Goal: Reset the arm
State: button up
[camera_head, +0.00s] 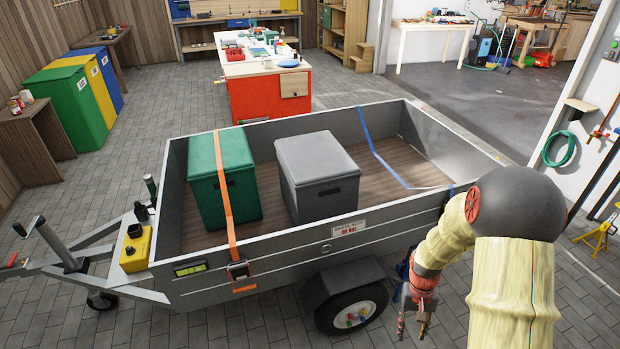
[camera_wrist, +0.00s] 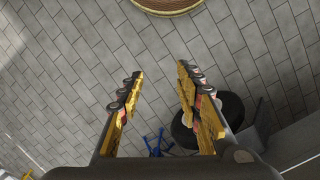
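My arm comes in at the right of the head view, bent, with a grey joint and pale yellow covers. My gripper (camera_head: 415,312) hangs low beside the trailer's right wheel, pointing down. In the wrist view my gripper (camera_wrist: 157,92) shows two yellow and black fingers spread apart, with only paved floor seen between the tips. It is open and holds nothing.
A grey trailer (camera_head: 297,247) stands close in front. It holds a green box (camera_head: 222,170) with an orange strap (camera_head: 226,200) and a grey box (camera_head: 318,175). Its wheel (camera_head: 350,308) is near my gripper. A red workbench (camera_head: 262,95) stands behind.

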jog(key=s+a+r+n+t+p, duration=0.1)
jog(key=s+r, duration=0.4)
jog(key=r, duration=0.8)
jog(key=s+a+r+t+p, duration=0.1)
jog(key=s+a+r+t, duration=0.3)
jog(key=r, duration=1)
jog(key=s+a+r+n+t+p, duration=0.1)
jog(key=s+a+r, duration=0.5)
jog(key=r, duration=0.8)
jog(key=shift+s+n+t+p, duration=0.3)
jog(key=shift+s+t+p, duration=0.2)
jog(key=shift+t, duration=0.4)
jog(key=shift+r, duration=0.1)
